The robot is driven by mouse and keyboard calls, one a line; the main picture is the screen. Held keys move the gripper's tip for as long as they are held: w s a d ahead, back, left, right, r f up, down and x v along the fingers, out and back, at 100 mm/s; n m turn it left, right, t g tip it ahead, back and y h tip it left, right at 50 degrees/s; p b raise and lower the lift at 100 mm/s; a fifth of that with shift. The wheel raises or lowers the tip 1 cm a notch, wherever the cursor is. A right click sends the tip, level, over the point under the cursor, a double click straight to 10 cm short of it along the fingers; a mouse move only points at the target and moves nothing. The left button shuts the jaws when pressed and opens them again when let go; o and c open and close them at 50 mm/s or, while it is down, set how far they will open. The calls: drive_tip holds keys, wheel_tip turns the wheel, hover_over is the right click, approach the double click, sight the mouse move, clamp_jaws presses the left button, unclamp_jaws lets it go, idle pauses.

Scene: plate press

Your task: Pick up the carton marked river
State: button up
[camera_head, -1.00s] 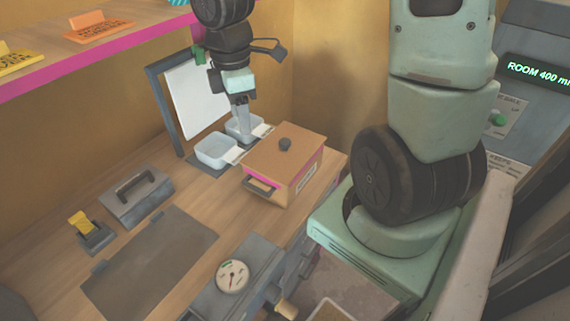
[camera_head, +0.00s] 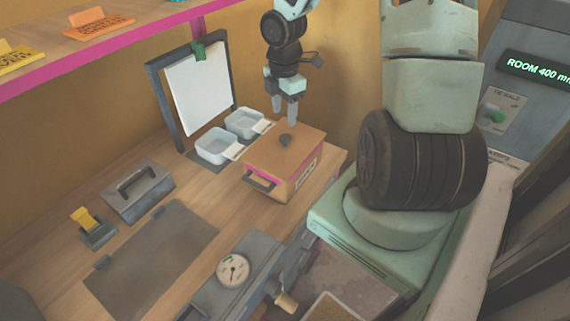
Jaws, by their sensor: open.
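No carton marked river can be made out; the lettering on the orange marked piece (camera_head: 100,27) and the yellow marked piece (camera_head: 18,58) on the shelf is too small to read. My gripper (camera_head: 285,112) is open and empty. It points down above the orange-brown lidded box (camera_head: 262,158), near the box's dark round knob (camera_head: 285,140). The box has a pink band, a dark front handle and a pale label that I cannot read.
Two white trays (camera_head: 213,147) stand beside the box, in front of a framed white sheet (camera_head: 198,92). A grey block with a handle (camera_head: 137,192), a yellow-topped device (camera_head: 83,219), a dark plate (camera_head: 158,262) and a gauge (camera_head: 233,270) occupy the worktop. The pink-edged shelf (camera_head: 75,62) overhangs the left.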

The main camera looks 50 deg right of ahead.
sight(285, 136)
drive_tip(key=f, duration=0.8)
drive_tip(key=shift+s+f, duration=0.2)
drive_tip(key=shift+f, duration=0.05)
clamp_jaws()
